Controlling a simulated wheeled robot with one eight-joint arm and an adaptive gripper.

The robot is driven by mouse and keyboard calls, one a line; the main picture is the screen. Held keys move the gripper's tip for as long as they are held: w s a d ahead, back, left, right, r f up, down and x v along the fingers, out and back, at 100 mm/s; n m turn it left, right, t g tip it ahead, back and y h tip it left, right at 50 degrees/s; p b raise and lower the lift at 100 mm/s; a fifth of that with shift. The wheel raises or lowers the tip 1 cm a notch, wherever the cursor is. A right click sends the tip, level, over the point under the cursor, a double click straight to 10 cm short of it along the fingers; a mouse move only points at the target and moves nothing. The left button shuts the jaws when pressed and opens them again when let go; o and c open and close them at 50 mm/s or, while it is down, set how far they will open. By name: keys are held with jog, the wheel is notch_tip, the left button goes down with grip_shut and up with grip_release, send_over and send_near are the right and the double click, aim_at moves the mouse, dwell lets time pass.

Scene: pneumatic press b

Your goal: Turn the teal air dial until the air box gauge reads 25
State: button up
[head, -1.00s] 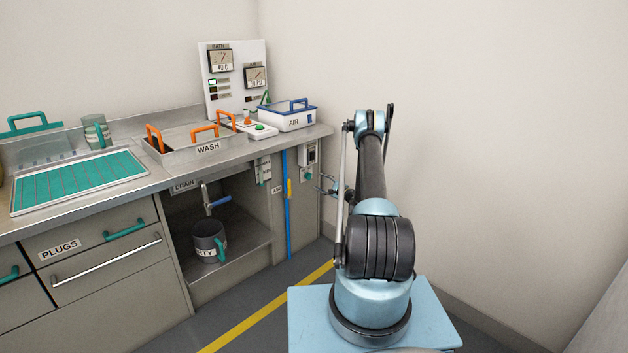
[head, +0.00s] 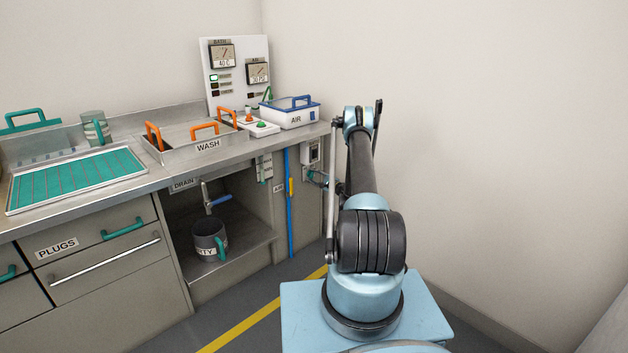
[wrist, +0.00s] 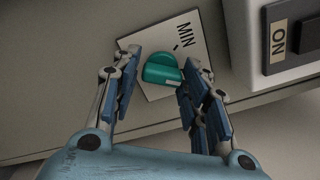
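The teal air dial (wrist: 161,69) sits on a white plate (wrist: 190,45) marked MIN in the wrist view. My gripper (wrist: 163,60) is open, with one finger on each side of the dial. The right finger is very close to the dial; I cannot tell if it touches. The left finger stands a little apart from it. In the head view my gripper (head: 318,179) is at the right end of the counter, below the top. The air gauge (head: 257,73) is on the white panel; its digits are too small to read surely.
A white box with an ON label (wrist: 279,35) stands beside the dial plate. The blue-lidded AIR box (head: 290,117) sits on the counter above. Open floor lies in front.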

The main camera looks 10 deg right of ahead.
jog(key=shift+d, duration=0.1)
jog(key=c, duration=0.4)
jog(key=shift+n, duration=1.1)
jog(key=shift+s, duration=0.1)
jog(key=o, duration=1)
jog(key=shift+f, duration=0.1)
jog(key=shift+o, duration=0.2)
jog(key=shift+m, duration=0.3)
